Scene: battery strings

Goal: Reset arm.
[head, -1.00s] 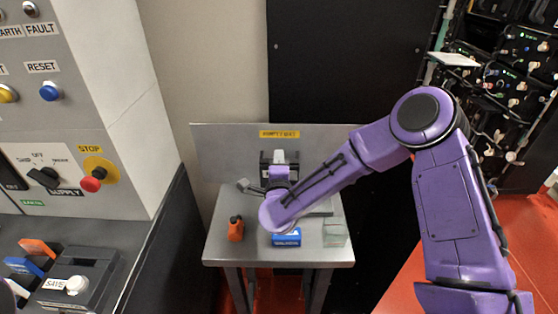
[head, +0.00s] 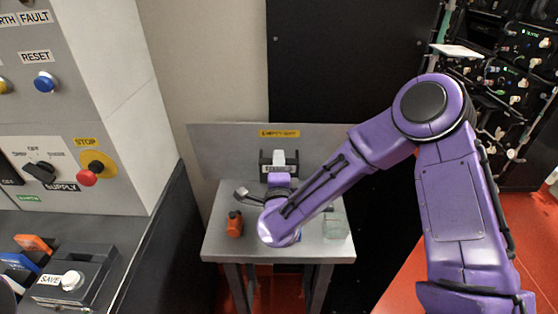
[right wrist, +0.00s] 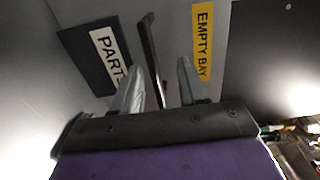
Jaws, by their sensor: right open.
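My right arm, purple, reaches in from the right over a small grey table (head: 222,247). Its gripper (head: 279,157) is beyond the wrist, near the back panel and below the yellow EMPTY BAY label (head: 279,133). In the right wrist view, the right gripper (right wrist: 160,88) has its two grey fingers apart, with nothing seen between them but a dark strip behind. The EMPTY BAY label (right wrist: 202,40) and a dark plate with a white PARTS label (right wrist: 108,55) show beyond the fingers. My left gripper is not in view.
An orange object (head: 235,224) stands left on the table, a clear box (head: 335,226) right. My arm mostly hides a blue box. A control panel with a RESET button (head: 45,82) is at left; a cabled rack (head: 510,75) is at right.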

